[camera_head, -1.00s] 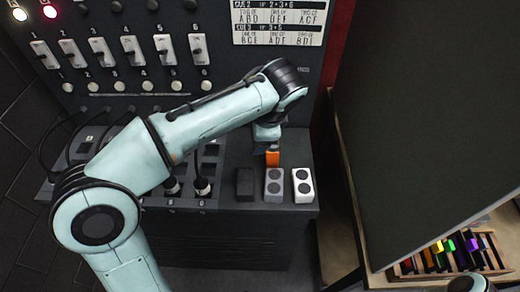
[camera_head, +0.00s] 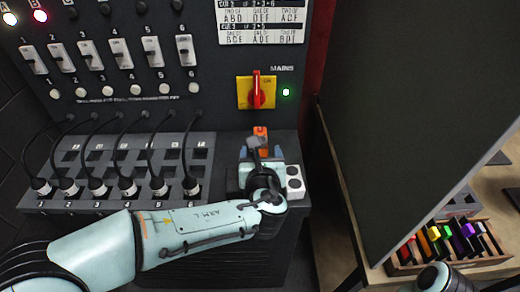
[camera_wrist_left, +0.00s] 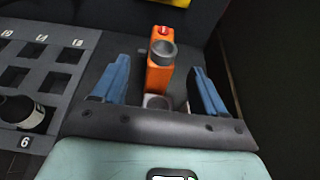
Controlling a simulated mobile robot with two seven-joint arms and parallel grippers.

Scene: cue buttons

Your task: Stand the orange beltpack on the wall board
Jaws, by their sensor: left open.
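The orange beltpack (camera_head: 261,131) is upright at the back of the dark ledge, below the mains switch. In the left wrist view the beltpack (camera_wrist_left: 158,75) shows a grey ring on its near face and a red spot on top. My left gripper (camera_head: 260,155) comes from the near side; its blue fingers (camera_wrist_left: 163,85) are open, one on each side of the beltpack in the picture, with visible gaps. The beltpack's lower end is partly hidden by a grey block and the gripper. The wall board (camera_head: 215,85) is the dark upright panel behind.
A red and yellow mains switch (camera_head: 256,92) and a green light (camera_head: 286,92) are above. A white block (camera_head: 294,182) stands right of the gripper. A rack of coloured items (camera_head: 450,248) is at right.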

